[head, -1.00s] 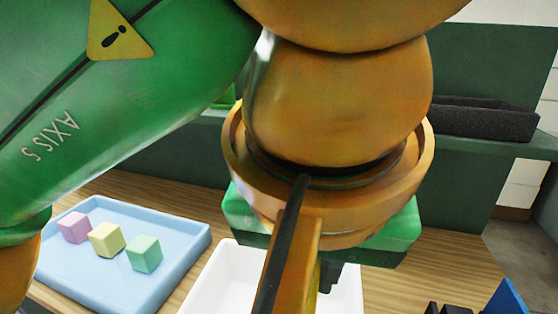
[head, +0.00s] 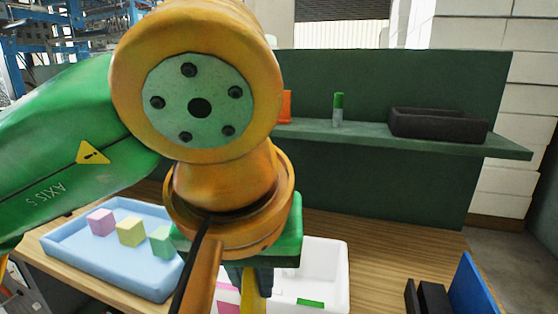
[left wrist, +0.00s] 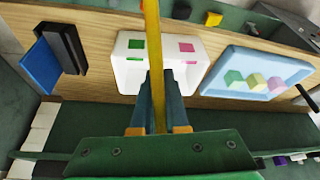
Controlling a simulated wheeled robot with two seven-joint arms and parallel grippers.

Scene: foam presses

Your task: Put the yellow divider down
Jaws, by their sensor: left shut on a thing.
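My left gripper (head: 246,276) is over the white bin (head: 338,262) in the head view, pointing down. In the left wrist view its two fingers (left wrist: 157,108) are shut on the yellow divider (left wrist: 153,58), a long thin strip running up out of the frame. In the head view only a piece of the divider (head: 254,297) shows below the gripper; my arm hides the rest. The white bin (left wrist: 121,72) has green and pink patches inside. I cannot tell whether the divider touches the bin. My right gripper is not in view.
A light blue tray (head: 70,243) holds a pink, a yellow and a green cube, left of the bin. A blue panel (head: 471,287) and black blocks (head: 432,297) stand right. A green shelf (head: 360,137) behind carries a black tray (head: 437,123) and a green-capped bottle (head: 338,109).

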